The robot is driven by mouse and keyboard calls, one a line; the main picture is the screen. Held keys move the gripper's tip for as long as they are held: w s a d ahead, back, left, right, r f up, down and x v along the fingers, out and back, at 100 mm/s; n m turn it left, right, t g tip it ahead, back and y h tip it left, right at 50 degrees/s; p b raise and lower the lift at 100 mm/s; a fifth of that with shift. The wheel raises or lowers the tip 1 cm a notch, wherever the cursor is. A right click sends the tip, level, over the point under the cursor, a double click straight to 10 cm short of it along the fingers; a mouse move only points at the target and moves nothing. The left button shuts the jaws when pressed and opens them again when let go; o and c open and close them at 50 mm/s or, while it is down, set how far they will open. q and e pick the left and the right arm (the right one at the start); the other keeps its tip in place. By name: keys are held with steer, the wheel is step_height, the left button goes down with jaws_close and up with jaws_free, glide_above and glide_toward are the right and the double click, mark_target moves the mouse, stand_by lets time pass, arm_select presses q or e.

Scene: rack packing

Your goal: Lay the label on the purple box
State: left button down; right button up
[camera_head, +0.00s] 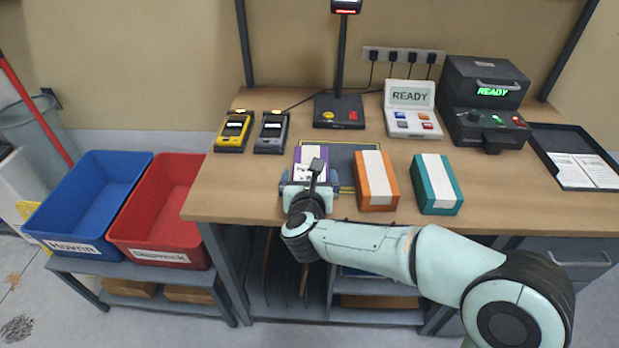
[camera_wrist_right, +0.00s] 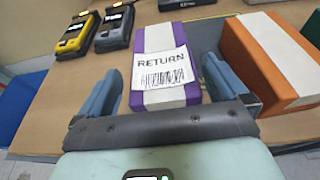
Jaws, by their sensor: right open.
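The purple box (camera_head: 310,154) with a white band stands on a dark mat (camera_head: 345,148) on the table. It also shows in the right wrist view (camera_wrist_right: 194,85). A white label (camera_wrist_right: 162,69) reading RETURN with a barcode lies on the box's top, slightly askew. In the head view the label (camera_head: 305,172) is partly hidden by my right gripper. My right gripper (camera_head: 307,180) is at the near end of the box. In the right wrist view its blue fingers (camera_wrist_right: 168,88) are spread wide, with the near part of the box between them. My left gripper is not in view.
An orange box (camera_head: 375,197) and a teal box (camera_head: 435,203) stand to the right. Yellow (camera_head: 233,131) and grey (camera_head: 271,131) handheld devices lie behind left. A scanner stand (camera_head: 340,110), READY console (camera_head: 409,122), printer (camera_head: 484,103) and label tray (camera_head: 569,151) are farther back. Blue and red bins stand left.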

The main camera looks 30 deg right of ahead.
steer(key=v, duration=1.3)
steer(key=shift+s+p, duration=0.15)
steer(key=shift+p, duration=0.15)
steer(key=shift+a, duration=0.1)
